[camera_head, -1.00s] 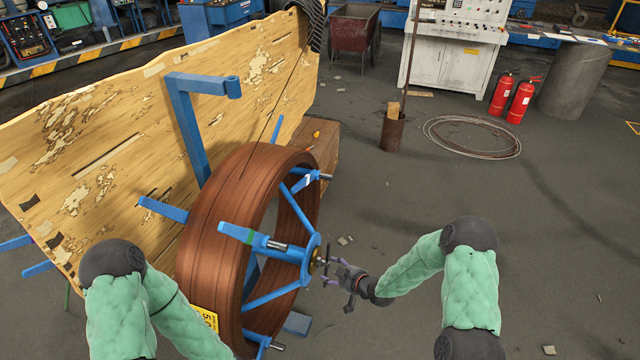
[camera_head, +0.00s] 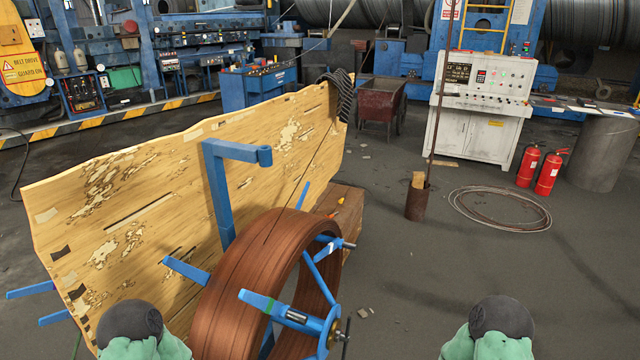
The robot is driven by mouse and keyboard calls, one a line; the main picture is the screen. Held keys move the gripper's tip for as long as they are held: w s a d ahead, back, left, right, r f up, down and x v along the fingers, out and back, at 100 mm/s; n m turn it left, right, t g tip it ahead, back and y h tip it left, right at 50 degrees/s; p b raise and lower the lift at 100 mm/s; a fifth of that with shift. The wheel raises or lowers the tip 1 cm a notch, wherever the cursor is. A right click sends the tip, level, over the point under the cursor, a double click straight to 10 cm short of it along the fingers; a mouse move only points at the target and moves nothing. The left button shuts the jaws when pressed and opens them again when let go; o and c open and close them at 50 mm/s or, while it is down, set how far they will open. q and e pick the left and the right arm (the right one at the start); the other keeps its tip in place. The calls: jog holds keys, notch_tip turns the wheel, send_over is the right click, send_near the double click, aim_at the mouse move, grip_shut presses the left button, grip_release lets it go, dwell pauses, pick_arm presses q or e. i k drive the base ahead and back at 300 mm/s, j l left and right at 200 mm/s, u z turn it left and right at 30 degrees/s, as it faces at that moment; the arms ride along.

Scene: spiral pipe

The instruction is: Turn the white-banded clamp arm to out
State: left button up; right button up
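A reel with a brown coil (camera_head: 235,290) stands upright in front of the wooden panel, its lower part cut off by the picture's bottom edge. The white-banded clamp arm (camera_head: 329,247) is blue and sits at the top right of the reel's near face, beside a metal pin. The blue hub (camera_head: 328,332) with a dark crossbar handle (camera_head: 346,338) shows at the lower right. Both my grippers are out of view; only my two elbows show at the bottom edge.
A large worn wooden panel (camera_head: 130,215) stands behind the reel, with a blue bent post (camera_head: 220,195) before it. To the right are a pipe stand (camera_head: 418,200), a wire coil (camera_head: 500,209) and two fire extinguishers (camera_head: 547,173). Floor between reel and pipe stand is clear.

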aim_at(333, 245)
jog(key=l+u, duration=0.95)
jog(key=k+l+u, duration=0.2)
jog(key=l+u, duration=0.3)
